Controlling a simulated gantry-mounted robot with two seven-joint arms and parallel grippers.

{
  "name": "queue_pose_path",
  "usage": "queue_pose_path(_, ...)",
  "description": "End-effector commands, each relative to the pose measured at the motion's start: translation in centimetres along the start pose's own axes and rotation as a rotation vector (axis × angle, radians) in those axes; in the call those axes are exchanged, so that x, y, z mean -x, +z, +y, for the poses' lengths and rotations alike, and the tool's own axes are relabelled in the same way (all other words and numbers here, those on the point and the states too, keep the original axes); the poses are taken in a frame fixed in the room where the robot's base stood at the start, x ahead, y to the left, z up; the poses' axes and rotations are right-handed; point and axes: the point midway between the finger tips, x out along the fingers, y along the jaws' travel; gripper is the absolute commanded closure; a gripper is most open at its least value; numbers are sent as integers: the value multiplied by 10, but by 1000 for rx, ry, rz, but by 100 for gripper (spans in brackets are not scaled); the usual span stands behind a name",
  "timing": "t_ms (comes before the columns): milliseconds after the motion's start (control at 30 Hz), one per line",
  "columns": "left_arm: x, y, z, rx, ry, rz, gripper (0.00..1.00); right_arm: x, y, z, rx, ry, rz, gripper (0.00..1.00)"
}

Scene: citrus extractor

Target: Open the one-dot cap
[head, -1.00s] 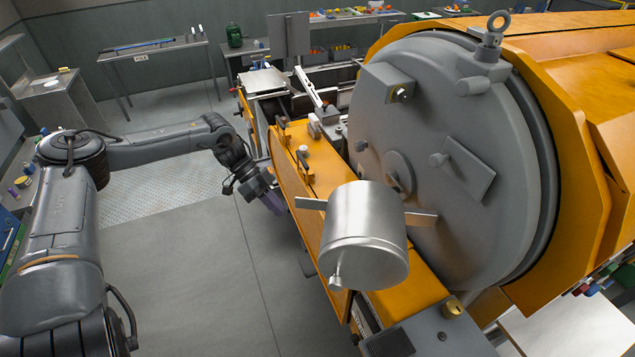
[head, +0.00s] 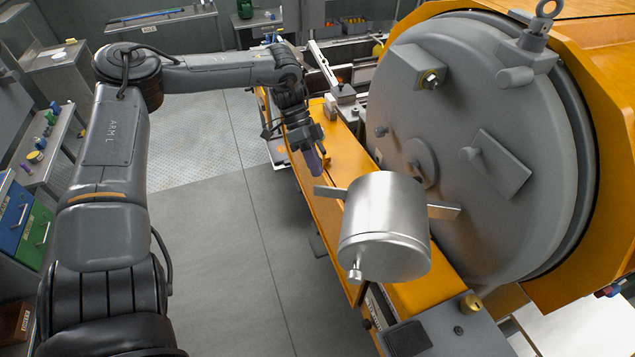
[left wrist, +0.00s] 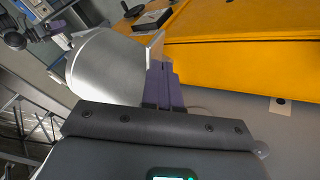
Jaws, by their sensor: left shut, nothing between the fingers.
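No dot marking is readable, so I cannot tell which part is the one-dot cap. A silver cylinder (head: 385,215) with a small knob on its near end and flat bars at its sides stands out in front of a big round grey door (head: 450,110). My left gripper (head: 313,162) is shut and empty, with its purple fingers over the orange ledge, just behind and left of the cylinder. In the left wrist view the shut fingers (left wrist: 165,85) point towards a pale flat bar (left wrist: 155,50) beside the cylinder (left wrist: 105,65). My right gripper is out of view.
The door carries a square plate with a knob (head: 497,163) and a block with a bolt (head: 422,76). The orange ledge (head: 350,160) runs below it, with a small brass knob (head: 470,303) at the near end. Open floor (head: 215,230) lies to the left.

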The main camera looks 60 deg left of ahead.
Motion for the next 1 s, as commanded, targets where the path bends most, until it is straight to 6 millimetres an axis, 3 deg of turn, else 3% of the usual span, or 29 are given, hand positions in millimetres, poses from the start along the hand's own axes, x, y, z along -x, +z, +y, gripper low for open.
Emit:
queue_pose_path(133,-27,0,1,0,3,-1,100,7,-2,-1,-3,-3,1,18)
queue_pose_path(300,-33,-3,22,-2,2,5,100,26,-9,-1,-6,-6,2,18)
queue_pose_path(500,-42,-1,33,0,1,2,100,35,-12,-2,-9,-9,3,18)
queue_pose_path(1000,-46,0,36,0,-1,1,100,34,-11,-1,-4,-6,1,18)
